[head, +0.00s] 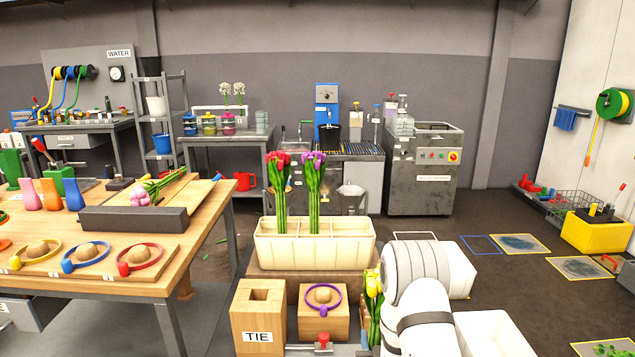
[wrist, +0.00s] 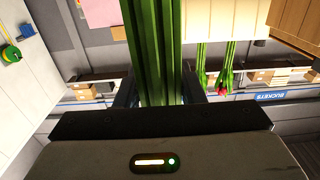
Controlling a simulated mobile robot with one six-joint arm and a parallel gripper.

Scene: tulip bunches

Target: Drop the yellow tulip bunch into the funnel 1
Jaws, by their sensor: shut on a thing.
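The yellow tulip bunch (head: 374,285) shows its yellow heads just left of my white arm in the head view, with green stems below. In the wrist view its green stems (wrist: 150,50) run between the fingers of my gripper (wrist: 160,88), which is shut on them. The arm hides the gripper in the head view. The bunch is upright, beside the wooden block with a purple ring (head: 323,312). A pale flared vessel (head: 351,192) by the sink counter may be a funnel. I cannot read a number on it.
A cream divided crate (head: 315,250) holds a red bunch (head: 278,180) and a purple bunch (head: 314,185). A wooden block marked TIE (head: 258,318) has a square hole. A wooden table (head: 205,205) at left carries a pink bunch and several coloured rings. Floor on the right is partly clear.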

